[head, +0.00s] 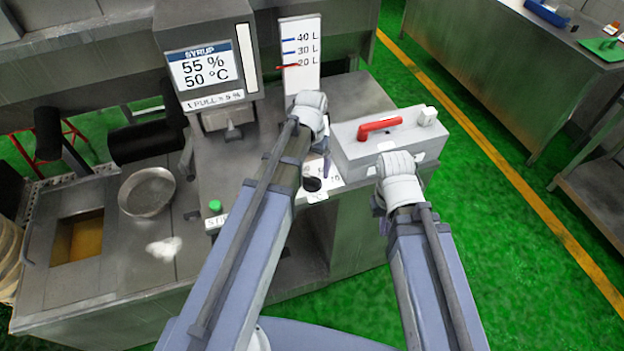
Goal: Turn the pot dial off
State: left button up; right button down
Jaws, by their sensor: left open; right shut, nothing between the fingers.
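The black pot dial (312,184) sits on a white marked plate (334,180) at the front edge of the steel counter, its scale partly covered by my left arm. My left gripper (326,165) points down just above and behind the dial, mostly hidden under its wrist. It is open, and I see nothing held. I cannot tell whether a finger touches the dial. My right gripper (384,228) hangs in front of the grey box, shut and empty, mostly hidden by its wrist.
A grey box with a red lever (381,127) stands right of the dial. Behind are a syrup display (206,70) and a level gauge (300,60). A green button (215,206), a round pan (147,192) and a basin (78,237) are left. Green floor is free at right.

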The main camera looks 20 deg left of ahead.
aim_at(311, 178)
pick_arm(q)
notch_tip(311, 178, down, 4)
jog(key=b, duration=0.3)
jog(key=shift+f, duration=0.25)
jog(key=shift+r, duration=0.1)
jog(key=c, duration=1.2)
jog(key=shift+c, duration=0.2)
jog(key=shift+n, duration=0.3)
jog(key=n, duration=0.4)
jog(key=shift+s, duration=0.1)
jog(key=shift+n, duration=2.1)
